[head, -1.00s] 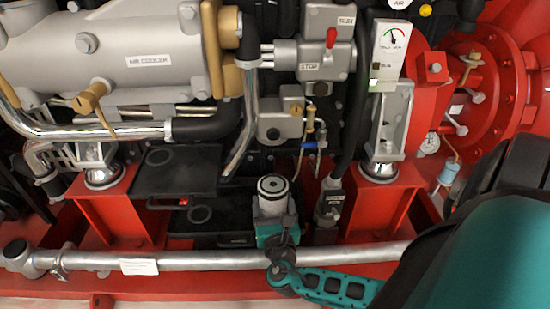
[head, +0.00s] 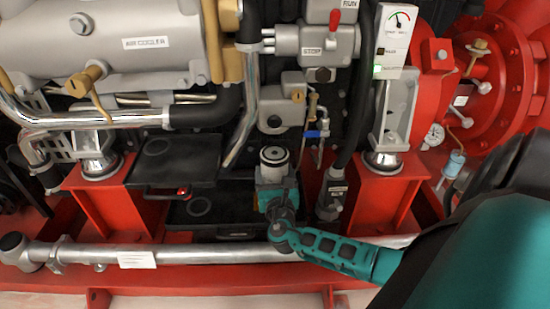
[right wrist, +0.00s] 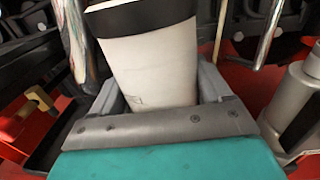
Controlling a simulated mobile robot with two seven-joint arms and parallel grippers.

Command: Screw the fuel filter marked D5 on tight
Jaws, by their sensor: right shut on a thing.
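The filter is a pale cylinder with a dark band at its top and a ringed top face (head: 273,156). My right gripper (head: 275,183) is shut around its lower part and holds it roughly upright in front of the engine. In the right wrist view the filter's pale body (right wrist: 155,65) sits between the two grey fingers (right wrist: 162,100). No D5 mark can be read on it. A grey housing with a brass fitting (head: 284,112) is above the filter in the head view, with a visible gap between them. My left gripper is not in view.
A grey canister with a dark label (head: 331,193) stands close to the right of the filter. Black trays (head: 175,172) lie to the left. A blue-handled valve (head: 317,134) and thin pipes hang above right. A silver pipe (head: 200,253) crosses below.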

